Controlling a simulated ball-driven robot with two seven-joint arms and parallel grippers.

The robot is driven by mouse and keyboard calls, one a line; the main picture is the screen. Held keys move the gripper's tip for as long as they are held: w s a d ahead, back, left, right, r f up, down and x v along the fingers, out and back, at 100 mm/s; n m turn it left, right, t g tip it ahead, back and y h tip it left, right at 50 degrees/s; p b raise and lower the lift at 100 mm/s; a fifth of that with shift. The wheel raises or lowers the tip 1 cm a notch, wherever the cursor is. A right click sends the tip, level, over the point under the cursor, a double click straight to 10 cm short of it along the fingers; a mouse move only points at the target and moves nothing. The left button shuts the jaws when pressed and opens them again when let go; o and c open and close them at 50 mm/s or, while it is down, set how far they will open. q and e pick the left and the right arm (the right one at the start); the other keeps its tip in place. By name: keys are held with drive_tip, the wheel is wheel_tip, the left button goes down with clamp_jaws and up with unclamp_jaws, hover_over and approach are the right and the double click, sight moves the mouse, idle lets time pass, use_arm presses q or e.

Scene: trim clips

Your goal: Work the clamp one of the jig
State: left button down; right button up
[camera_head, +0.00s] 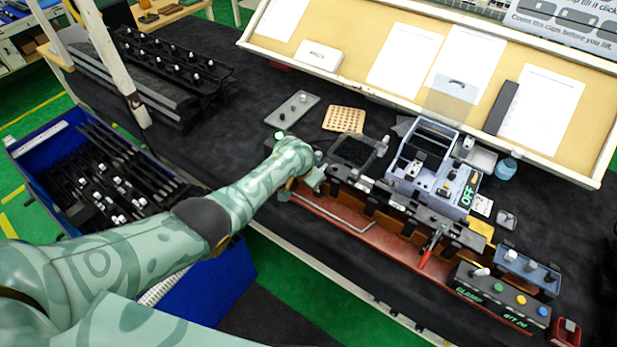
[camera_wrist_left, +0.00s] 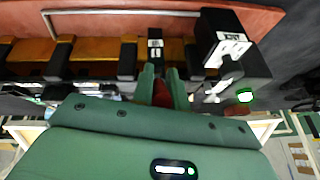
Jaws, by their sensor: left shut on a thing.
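The jig is a long red base (camera_head: 385,240) with a dark rail and several brown blocks, along the table's front edge. My left gripper (camera_head: 316,178) is at the jig's left end. In the left wrist view, my left gripper (camera_wrist_left: 164,80) is shut on a red handle (camera_wrist_left: 161,94) between its fingers, in front of the jig's blocks. Most of this clamp is hidden by the gripper. A second red clamp handle (camera_head: 427,256) stands free farther right on the jig. My right gripper is not in view.
A grey-blue machine (camera_head: 462,182) marked OFF stands behind the jig. A button box (camera_head: 478,289) is at its right end. A blue bin (camera_head: 42,190) of black trim strips stands at left.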

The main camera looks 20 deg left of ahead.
use_arm(q)
drive_tip(key=shift+w+r+g, duration=0.1)
drive_tip(key=shift+g, duration=0.4)
drive_tip(key=shift+r, duration=0.1)
drive_tip(key=c, duration=1.4)
unclamp_jaws()
drive_tip(key=shift+w+d, duration=0.1)
drive_tip(key=p+v, duration=0.6)
drive_tip(key=shift+d+r+p, duration=0.1)
drive_tip(key=shift+r+p, duration=0.2)
drive_tip(key=shift+r, duration=0.1)
drive_tip(key=p+v, duration=0.4)
drive_tip(key=v, duration=0.5)
drive_tip(key=shift+d+r, duration=0.1)
drive_tip(key=shift+r, duration=0.15)
